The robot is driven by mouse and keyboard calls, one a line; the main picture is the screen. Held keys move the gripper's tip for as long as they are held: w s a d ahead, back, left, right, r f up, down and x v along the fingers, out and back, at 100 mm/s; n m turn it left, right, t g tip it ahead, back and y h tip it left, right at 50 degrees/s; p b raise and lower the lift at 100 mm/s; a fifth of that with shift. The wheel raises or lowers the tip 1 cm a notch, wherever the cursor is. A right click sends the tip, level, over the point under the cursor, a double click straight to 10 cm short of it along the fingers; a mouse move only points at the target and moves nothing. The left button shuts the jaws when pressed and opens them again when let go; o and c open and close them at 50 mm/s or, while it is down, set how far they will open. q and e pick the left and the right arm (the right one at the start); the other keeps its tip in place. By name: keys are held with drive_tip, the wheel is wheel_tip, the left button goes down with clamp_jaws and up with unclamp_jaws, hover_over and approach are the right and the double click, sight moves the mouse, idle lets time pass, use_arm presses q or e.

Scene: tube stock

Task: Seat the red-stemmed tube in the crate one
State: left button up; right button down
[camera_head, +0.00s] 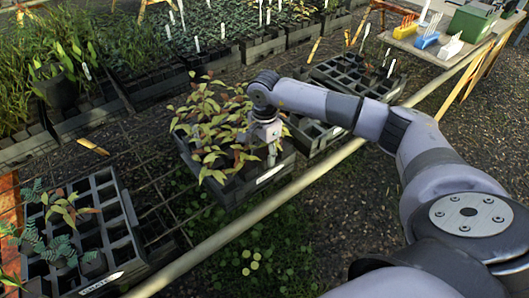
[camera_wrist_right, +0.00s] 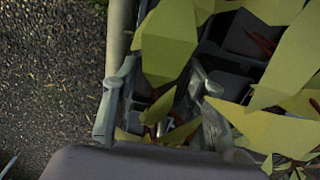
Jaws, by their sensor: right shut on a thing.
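My right gripper (camera_head: 272,156) reaches down into the front right corner of the middle crate (camera_head: 283,168), which is crowded with red-stemmed, yellow-green leafed plants (camera_head: 212,125). In the right wrist view its two fingers (camera_wrist_right: 158,112) stand either side of a red-stemmed tube (camera_wrist_right: 165,127), largely hidden by leaves. The gripper is shut on it; whether the tube is clear of its cell cannot be told. My left gripper is not in view.
A half-empty dark crate (camera_head: 318,135) stands right of the middle crate. A pale rail (camera_head: 215,237) runs diagonally in front of the crates. Trays of seedlings (camera_head: 200,60) line the back. A table (camera_head: 440,50) with coloured racks and a green box stands at back right.

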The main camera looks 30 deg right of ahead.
drive_tip(key=shift+f+b, duration=0.25)
drive_tip(key=shift+b, duration=0.05)
drive_tip(key=c, duration=0.9)
unclamp_jaws()
drive_tip(key=shift+s, duration=0.1)
drive_tip(key=shift+r, duration=0.15)
wheel_tip(320, 180, up, 12)
drive_tip(key=shift+f, duration=0.1)
